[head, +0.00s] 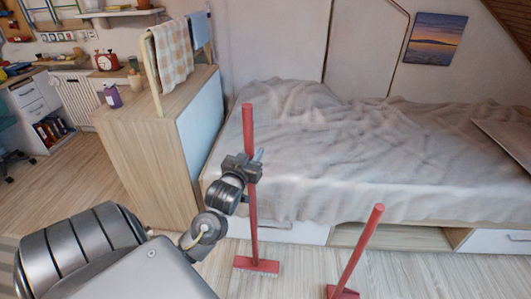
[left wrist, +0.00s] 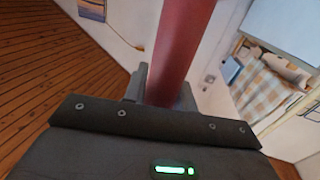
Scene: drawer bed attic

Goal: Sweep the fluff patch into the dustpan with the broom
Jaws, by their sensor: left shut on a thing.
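A red broom (head: 253,215) stands nearly upright beside the bed, its wide bristled head (head: 257,265) down at the floor. My left gripper (head: 245,168) is shut around the middle of its handle. In the left wrist view the red handle (left wrist: 181,45) rises from between the fingers. A second red long-handled tool (head: 358,248) stands tilted to the right of the broom. Its base is cut off by the bottom edge, so I cannot tell if it is the dustpan. No fluff patch shows. My right gripper is not in view.
The bed (head: 390,195) with a grey blanket and drawers below lies close behind the broom. A wooden cabinet (head: 150,140) with a checked cloth (head: 170,55) and a purple jar (head: 112,95) stands at left. Bare wood floor (head: 300,265) lies between the two red tools.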

